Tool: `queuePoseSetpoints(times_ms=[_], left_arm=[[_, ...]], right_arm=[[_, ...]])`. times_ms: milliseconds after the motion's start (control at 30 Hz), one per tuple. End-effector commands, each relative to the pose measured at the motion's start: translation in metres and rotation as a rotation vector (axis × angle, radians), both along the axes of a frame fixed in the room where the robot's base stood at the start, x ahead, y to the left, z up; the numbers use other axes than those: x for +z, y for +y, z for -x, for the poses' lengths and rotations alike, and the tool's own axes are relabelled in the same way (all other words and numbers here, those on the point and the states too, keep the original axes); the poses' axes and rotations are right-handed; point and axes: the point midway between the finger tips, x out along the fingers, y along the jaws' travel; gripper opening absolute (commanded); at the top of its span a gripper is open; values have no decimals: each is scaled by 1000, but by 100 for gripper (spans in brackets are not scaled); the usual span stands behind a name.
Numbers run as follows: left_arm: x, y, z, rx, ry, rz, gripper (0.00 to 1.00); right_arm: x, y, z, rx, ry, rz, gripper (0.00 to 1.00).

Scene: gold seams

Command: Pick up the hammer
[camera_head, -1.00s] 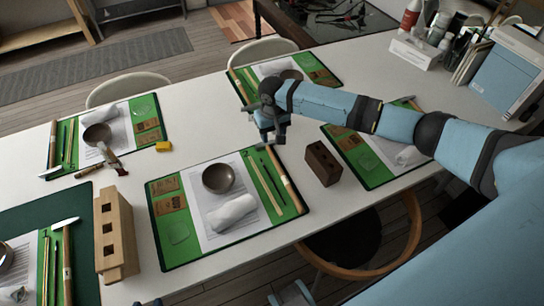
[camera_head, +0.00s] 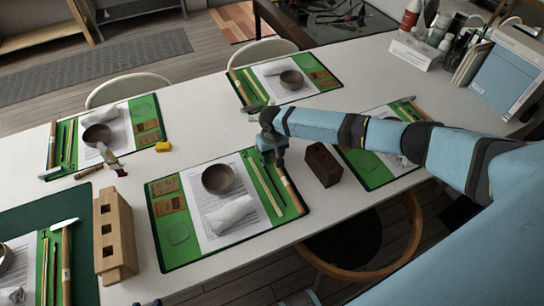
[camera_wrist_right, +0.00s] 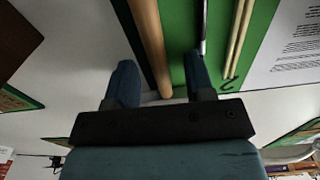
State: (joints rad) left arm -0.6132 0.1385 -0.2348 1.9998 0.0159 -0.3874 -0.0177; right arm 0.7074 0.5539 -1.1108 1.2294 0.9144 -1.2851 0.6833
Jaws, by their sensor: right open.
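A long round wooden handle (camera_head: 289,186) lies along the right edge of the green mat in the centre of the head view. It may be the hammer's handle; I make out no hammer head on it. My right gripper (camera_head: 273,158) is at the handle's far end. In the right wrist view the gripper (camera_wrist_right: 160,80) is open, and the wooden handle (camera_wrist_right: 149,40) runs into the gap between its fingers, nearer the left one. Whether they touch it I cannot tell.
Thin sticks lie beside the handle, with a bowl (camera_head: 218,179) and a white roll (camera_head: 231,214) further left. A dark brown block (camera_head: 323,165) stands close on the right. A wooden block with holes (camera_head: 115,240) and other laid mats share the white table.

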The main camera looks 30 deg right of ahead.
Motion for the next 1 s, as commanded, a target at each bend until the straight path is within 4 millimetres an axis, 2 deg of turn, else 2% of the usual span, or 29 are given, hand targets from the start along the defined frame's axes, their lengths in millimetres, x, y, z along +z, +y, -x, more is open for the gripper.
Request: queuePoseSetpoints(times_ms=[33, 233, 667, 867, 1000], left_arm=[[0, 0, 0, 0, 0, 0, 43], [0, 0, 0, 0, 1, 0, 43], [0, 0, 0, 1, 1, 1, 43], [2, 0, 0, 0, 0, -1, 43], [4, 0, 0, -1, -1, -3, 43]], right_arm=[[0, 0, 0, 0, 0, 0, 47], [0, 0, 0, 0, 0, 0, 1], [6, 0, 0, -1, -1, -1, 0], [32, 0, -1, 0, -3, -1, 0], [65, -1, -1, 0, -4, -1, 0]])
